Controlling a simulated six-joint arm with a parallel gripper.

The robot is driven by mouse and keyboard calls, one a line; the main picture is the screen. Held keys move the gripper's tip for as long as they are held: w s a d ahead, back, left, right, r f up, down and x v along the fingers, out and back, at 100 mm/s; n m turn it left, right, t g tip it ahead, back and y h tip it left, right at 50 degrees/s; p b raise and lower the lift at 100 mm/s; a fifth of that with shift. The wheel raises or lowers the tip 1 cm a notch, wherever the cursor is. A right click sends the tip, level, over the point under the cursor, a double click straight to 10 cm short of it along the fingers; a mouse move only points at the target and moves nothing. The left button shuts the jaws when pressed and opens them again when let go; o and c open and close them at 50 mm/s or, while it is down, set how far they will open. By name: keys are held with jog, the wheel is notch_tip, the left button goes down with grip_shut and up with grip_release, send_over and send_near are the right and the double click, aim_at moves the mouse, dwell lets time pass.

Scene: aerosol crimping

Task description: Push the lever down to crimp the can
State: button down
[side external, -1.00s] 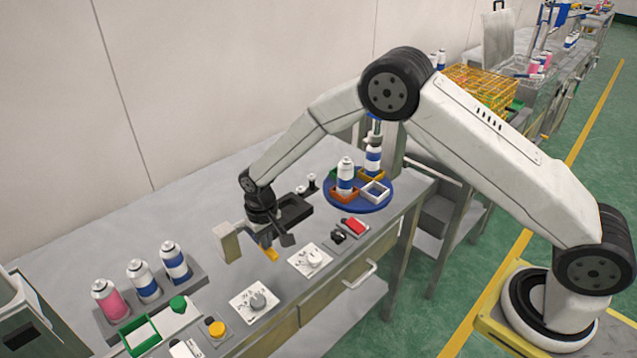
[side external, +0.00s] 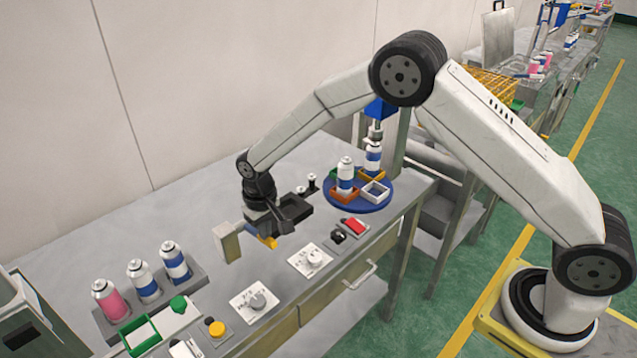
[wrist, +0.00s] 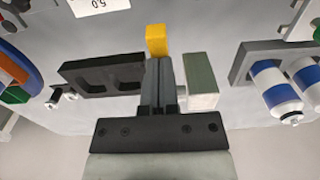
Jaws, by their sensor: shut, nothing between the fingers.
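The yellow end of the lever (side external: 268,241) shows beside a pale upright post (side external: 229,242) on the bench. In the wrist view the yellow end (wrist: 157,40) is just beyond the tips of my gripper (wrist: 160,62), with the post (wrist: 201,82) to their right. My gripper (side external: 266,226) is shut and empty, low over the lever. I cannot tell whether it touches it. A white and blue can (side external: 373,160) stands under a blue head (side external: 380,108) at the back of the blue turntable (side external: 345,201).
A black slotted block (side external: 296,208) lies beside my gripper. Another can (side external: 345,174) stands on the turntable. Several cans stand in a grey rack (side external: 196,279) at left. Dial plates (side external: 254,301) and a red button (side external: 355,225) line the front edge.

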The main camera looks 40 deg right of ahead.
jog(key=shift+r, duration=3.2)
jog(key=shift+r, duration=0.15)
notch_tip(320, 180, up, 5)
jog(key=shift+f, duration=0.1)
jog(key=s+d+t, duration=0.1)
jog(key=s+d, duration=0.5)
jog(key=s, duration=0.5)
jog(key=s+d+t, duration=0.1)
jog(key=s+d, duration=0.6)
jog(key=s, duration=0.5)
jog(key=shift+d+f+t, duration=0.25)
jog(key=shift+f+t, duration=0.05)
jog(key=shift+f, duration=0.15)
